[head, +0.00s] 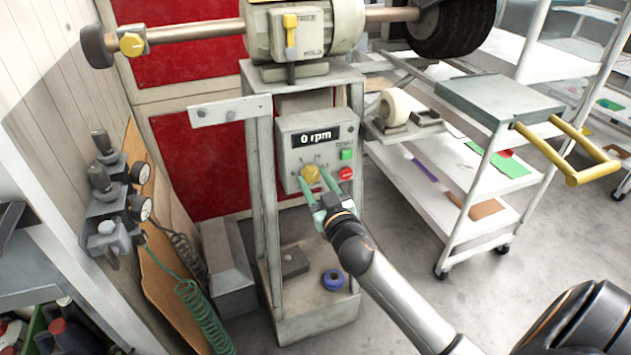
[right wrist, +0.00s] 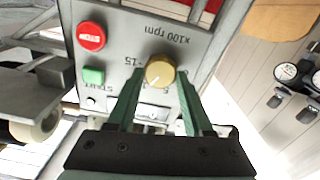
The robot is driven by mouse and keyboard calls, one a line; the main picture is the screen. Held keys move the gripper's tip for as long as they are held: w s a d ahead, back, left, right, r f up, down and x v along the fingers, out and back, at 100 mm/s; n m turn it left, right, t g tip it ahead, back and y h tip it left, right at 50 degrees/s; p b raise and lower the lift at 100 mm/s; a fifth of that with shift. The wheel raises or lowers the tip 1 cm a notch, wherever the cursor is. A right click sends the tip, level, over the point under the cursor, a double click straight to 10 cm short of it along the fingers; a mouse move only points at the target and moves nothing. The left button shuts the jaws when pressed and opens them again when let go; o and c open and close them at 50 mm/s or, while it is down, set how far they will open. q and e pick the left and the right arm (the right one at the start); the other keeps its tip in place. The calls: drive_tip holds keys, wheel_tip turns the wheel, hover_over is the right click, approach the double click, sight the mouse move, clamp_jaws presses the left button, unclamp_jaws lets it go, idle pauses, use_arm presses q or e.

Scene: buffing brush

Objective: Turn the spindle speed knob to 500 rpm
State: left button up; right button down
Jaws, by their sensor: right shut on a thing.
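The yellow spindle speed knob (head: 310,174) sits low on the grey control box (head: 293,135), under a display (head: 316,136) that reads 0 rpm. My right gripper (head: 318,186) has its green fingers at the knob, one on each side. The right wrist view shows the knob (right wrist: 160,71) between the green fingertips, under an upside-down "x100 rpm" label. The fingers hide part of the dial's numbers. A green start button (head: 347,155) and a red stop button (head: 345,174) sit right of the knob. My left gripper is not in view.
The buffing machine (head: 335,28) with its shaft stands above the box on a metal stand. A white cart (head: 465,205) with a yellow handle (head: 570,160) is to the right. Gauges (head: 140,207) and a green coiled hose (head: 195,305) are at the left.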

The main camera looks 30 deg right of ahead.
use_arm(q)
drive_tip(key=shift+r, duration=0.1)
use_arm(e)
drive_tip(key=n+p, duration=0.2)
drive_tip(key=n, duration=0.3)
drive_tip(key=shift+n, duration=1.3)
drive_tip(key=shift+n+p, duration=0.4)
drive_tip(key=shift+n, duration=0.7)
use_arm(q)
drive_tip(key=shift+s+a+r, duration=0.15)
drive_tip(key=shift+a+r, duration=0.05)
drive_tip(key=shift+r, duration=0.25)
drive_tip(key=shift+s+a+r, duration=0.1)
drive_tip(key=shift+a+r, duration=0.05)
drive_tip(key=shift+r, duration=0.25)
use_arm(e)
drive_tip(key=shift+a+f+n, duration=0.1)
drive_tip(key=shift+n, duration=0.8)
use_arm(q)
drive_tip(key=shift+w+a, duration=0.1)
use_arm(e)
drive_tip(key=shift+c, duration=1.5)
unclamp_jaws()
